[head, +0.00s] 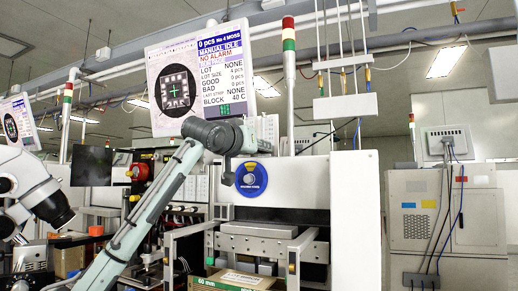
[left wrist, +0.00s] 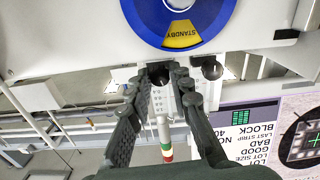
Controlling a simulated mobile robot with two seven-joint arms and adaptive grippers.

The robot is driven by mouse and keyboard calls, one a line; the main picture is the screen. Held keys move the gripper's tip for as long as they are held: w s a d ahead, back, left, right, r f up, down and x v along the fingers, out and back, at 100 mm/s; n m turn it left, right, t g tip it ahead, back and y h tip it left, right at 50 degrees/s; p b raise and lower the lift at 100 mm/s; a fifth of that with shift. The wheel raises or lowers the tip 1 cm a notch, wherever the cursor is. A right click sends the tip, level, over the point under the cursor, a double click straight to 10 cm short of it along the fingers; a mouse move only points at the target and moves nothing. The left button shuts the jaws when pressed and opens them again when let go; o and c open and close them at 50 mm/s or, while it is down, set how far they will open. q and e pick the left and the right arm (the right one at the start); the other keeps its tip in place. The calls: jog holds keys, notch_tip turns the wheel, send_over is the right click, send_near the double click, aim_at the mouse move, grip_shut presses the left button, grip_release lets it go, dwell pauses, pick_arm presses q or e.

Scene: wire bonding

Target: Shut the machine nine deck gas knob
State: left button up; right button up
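In the left wrist view, which is upside down, a round dark knob (left wrist: 212,70) sits on the white machine edge by the blue disc marked STANDBY (left wrist: 160,15). A second dark shape shows behind the fingertip on the left, partly hidden. My left gripper (left wrist: 172,74) is open, with a gap between its fingertips; it reaches toward the knobs, and I cannot tell whether it touches either. In the head view the left wrist covers the area above the blue disc (head: 251,180), hiding the knobs and fingers. My right gripper is not in view.
A monitor (head: 208,76) hangs above the wrist and a signal tower (head: 289,80) stands beside it. A microscope (head: 32,187) is at left and a grey cabinet (head: 415,225) at right. A boxed item (head: 240,279) lies below the machine front.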

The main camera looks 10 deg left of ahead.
pick_arm(q)
grip_shut()
jog(key=m, duration=0.4)
jog(key=o, duration=0.6)
grip_release()
jog(key=s, duration=0.4)
jog(key=s+a, duration=0.1)
jog(key=s, duration=0.3)
jog(key=s+a, duration=0.1)
jog(key=s, duration=0.3)
jog(key=shift+a, duration=0.15)
